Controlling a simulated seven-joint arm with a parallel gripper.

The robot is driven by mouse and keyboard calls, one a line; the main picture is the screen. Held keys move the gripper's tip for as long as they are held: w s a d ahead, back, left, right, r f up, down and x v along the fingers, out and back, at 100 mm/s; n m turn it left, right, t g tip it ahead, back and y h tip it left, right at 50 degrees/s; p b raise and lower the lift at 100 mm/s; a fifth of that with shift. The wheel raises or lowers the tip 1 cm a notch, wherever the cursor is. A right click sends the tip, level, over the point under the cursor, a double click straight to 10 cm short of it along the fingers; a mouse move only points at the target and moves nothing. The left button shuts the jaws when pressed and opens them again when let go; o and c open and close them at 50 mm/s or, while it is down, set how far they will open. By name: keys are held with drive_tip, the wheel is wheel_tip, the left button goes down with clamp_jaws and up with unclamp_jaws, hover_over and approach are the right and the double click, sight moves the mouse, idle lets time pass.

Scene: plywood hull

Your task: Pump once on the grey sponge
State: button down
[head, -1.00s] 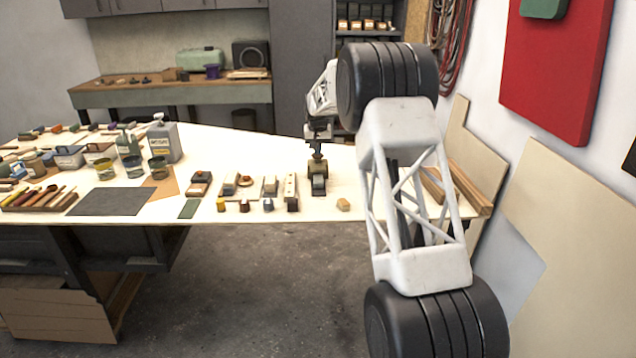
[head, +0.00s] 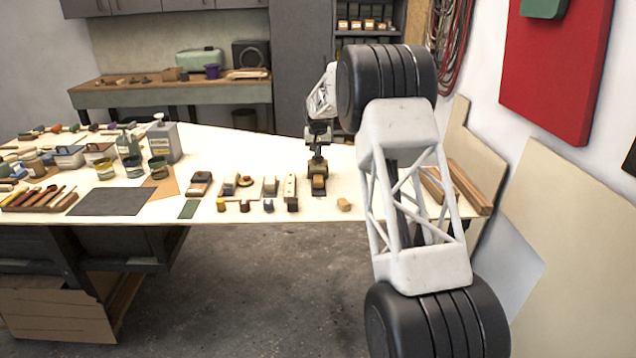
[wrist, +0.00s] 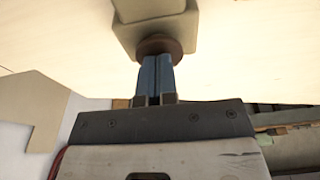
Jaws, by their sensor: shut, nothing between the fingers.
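My gripper (head: 318,168) is at the right part of the white table, with its fingers pointing down over a small block with a tan top (head: 319,184). In the wrist view the two blue fingers (wrist: 157,60) are shut together with nothing between them. Their tips lie in front of a round brown knob (wrist: 158,45) on a pale block; I cannot tell whether they touch it. A grey pump bottle (head: 164,142) with a white head stands upright on the left half of the table. A greenish pump bottle (head: 128,145) stands beside it. I cannot single out a grey sponge.
Several small blocks (head: 245,187) and coloured pots (head: 245,206) line the table's front edge left of my gripper. Glass jars (head: 158,168) and a dark mat (head: 112,201) lie further left. Wooden lengths (head: 468,187) lie at the right edge. The table behind the blocks is clear.

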drive_tip(key=shift+r, duration=3.25)
drive_tip(key=shift+r, duration=0.1)
drive_tip(key=shift+s+r, duration=0.15)
drive_tip(key=shift+s, duration=0.05)
drive_tip(key=s+d+r, duration=0.3)
drive_tip(key=s+r, duration=0.2)
drive_tip(key=s, duration=0.8)
drive_tip(key=s+d+r, duration=0.4)
drive_tip(key=s+r, duration=0.2)
drive_tip(key=s, duration=0.6)
drive_tip(key=s+d+r, duration=0.3)
drive_tip(key=s+r, duration=0.2)
drive_tip(key=s, duration=0.8)
drive_tip(key=s+d+f, duration=0.1)
drive_tip(key=s+f, duration=0.2)
drive_tip(key=s, duration=1.1)
drive_tip(key=s+d+f, duration=0.2)
drive_tip(key=s+f, duration=0.1)
drive_tip(key=s, duration=1.1)
drive_tip(key=s+d+f, duration=0.2)
drive_tip(key=s+f, duration=0.2)
drive_tip(key=s, duration=1)
